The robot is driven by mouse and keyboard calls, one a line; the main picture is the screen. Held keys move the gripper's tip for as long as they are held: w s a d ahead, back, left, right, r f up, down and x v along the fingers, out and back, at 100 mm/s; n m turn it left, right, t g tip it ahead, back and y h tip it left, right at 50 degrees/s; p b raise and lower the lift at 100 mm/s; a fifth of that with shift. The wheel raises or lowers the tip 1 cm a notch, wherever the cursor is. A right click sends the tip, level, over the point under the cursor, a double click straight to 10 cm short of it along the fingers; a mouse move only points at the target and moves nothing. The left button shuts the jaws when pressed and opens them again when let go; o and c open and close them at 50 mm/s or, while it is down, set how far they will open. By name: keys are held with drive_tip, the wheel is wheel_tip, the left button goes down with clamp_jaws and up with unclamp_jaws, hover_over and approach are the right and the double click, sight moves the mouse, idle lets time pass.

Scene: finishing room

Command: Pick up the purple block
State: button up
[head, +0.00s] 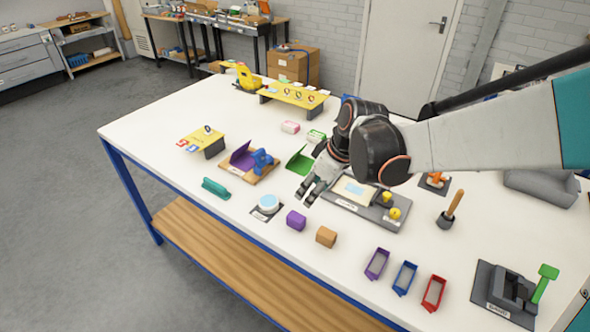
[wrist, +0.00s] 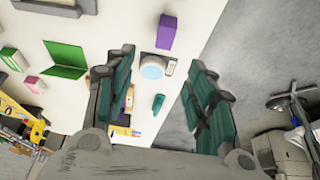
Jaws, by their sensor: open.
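The purple block (head: 296,220) sits on the white table near its front edge, between a round white-blue disc on a dark pad and an orange-brown block (head: 326,237). In the wrist view the purple block (wrist: 166,32) shows near the top middle, beyond the disc (wrist: 153,68). My gripper (head: 307,198) is above the table, a little behind the purple block and apart from it. In the wrist view its two fingers (wrist: 158,92) are spread wide with nothing between them touching.
A teal handled tool (head: 216,188) lies left of the disc (head: 267,204). A grey panel with yellow knobs (head: 375,215) stands right of my gripper. Purple, blue and red bins (head: 404,278) stand to the right along the front. The white table (head: 250,290) has bare patches between things.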

drive_tip(key=f, duration=0.1)
drive_tip(key=b, duration=0.3)
hover_over(296, 216)
drive_tip(key=d, duration=0.1)
wheel_tip(296, 216, down, 8)
drive_tip(key=shift+s+d+r, duration=0.1)
drive_tip(key=shift+s, duration=0.05)
drive_tip(key=shift+a+f+b, duration=0.2)
drive_tip(key=shift+f+b, duration=0.15)
drive_tip(key=shift+f, duration=0.55)
drive_tip(key=shift+a+f+b, duration=0.2)
drive_tip(key=shift+f+b, duration=0.1)
drive_tip(key=shift+f, duration=0.55)
drive_tip(key=shift+a+f+b, duration=0.2)
drive_tip(key=shift+f+b, duration=0.15)
drive_tip(key=shift+f, duration=0.55)
drive_tip(key=shift+r, duration=0.1)
drive_tip(key=c, duration=0.8)
